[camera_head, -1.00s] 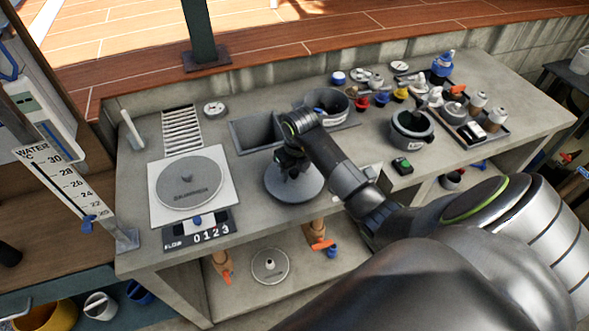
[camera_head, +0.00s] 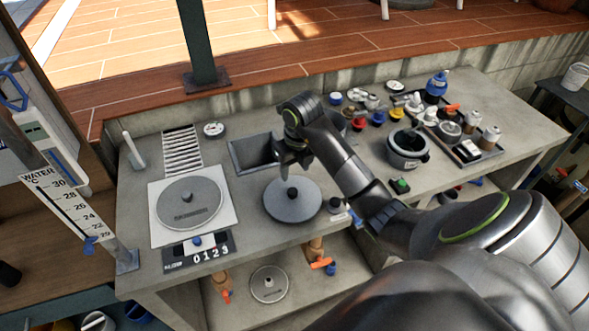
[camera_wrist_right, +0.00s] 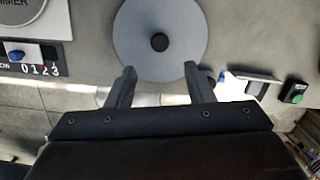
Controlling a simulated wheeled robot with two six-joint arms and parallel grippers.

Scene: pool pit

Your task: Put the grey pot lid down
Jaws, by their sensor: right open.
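The grey pot lid (camera_head: 291,199) lies flat on the concrete counter, its dark knob up, in front of the sunken basin. It also shows in the right wrist view (camera_wrist_right: 160,38), beyond the fingertips. My right gripper (camera_head: 294,170) is above the lid, clear of its knob. In the right wrist view the two fingers (camera_wrist_right: 159,78) are apart with nothing between them. My left gripper is not in view.
A skimmer lid on a white plate (camera_head: 158,222) is left of the pot lid. A dark pot (camera_head: 408,150) and a tray of bottles (camera_head: 487,152) stand to the right. The basin (camera_head: 252,154) is behind. A small green-buttoned box (camera_head: 400,186) is on the counter.

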